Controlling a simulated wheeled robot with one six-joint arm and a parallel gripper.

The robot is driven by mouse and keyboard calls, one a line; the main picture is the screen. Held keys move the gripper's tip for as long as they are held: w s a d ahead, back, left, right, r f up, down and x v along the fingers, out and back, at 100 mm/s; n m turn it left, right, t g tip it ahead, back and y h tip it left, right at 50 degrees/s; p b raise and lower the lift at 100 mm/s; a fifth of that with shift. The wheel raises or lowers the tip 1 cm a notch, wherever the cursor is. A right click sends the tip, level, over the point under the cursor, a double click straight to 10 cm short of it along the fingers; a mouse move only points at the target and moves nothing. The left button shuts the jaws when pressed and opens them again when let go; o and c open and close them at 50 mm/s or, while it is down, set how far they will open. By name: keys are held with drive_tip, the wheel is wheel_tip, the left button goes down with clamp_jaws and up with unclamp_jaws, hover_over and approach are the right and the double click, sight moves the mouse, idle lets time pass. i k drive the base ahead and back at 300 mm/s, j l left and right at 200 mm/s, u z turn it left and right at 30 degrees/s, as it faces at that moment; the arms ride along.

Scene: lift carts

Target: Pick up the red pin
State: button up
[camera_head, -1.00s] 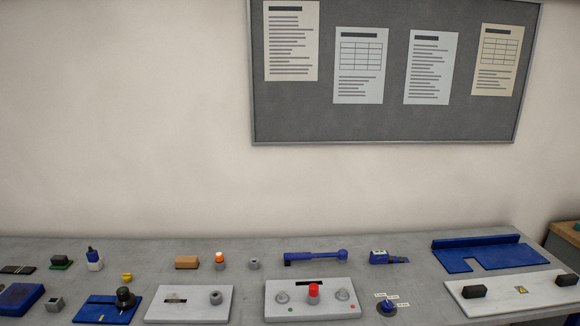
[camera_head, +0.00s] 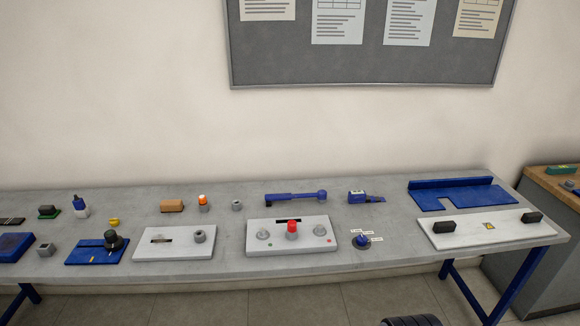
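A red, upright, short cylinder that looks like the red pin (camera_head: 292,226) stands in the middle of a white panel (camera_head: 262,245) on the grey workbench. Its lower part shows grey, and I cannot tell whether it sits in a holder. Low round grey fittings flank it on both sides, and a dark slot lies behind it. My gripper is not in view.
The grey bench (camera_head: 385,268) has blue legs. A white plate with a slot (camera_head: 150,250) lies left of the panel, and a blue dial (camera_head: 362,241) right of it. A blue wrench-like tool (camera_head: 295,197) lies behind. A wooden-topped cabinet (camera_head: 555,185) stands at right.

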sight(292, 226)
drive_tip(key=i+j, duration=1.05)
drive_tip(key=i, duration=0.25)
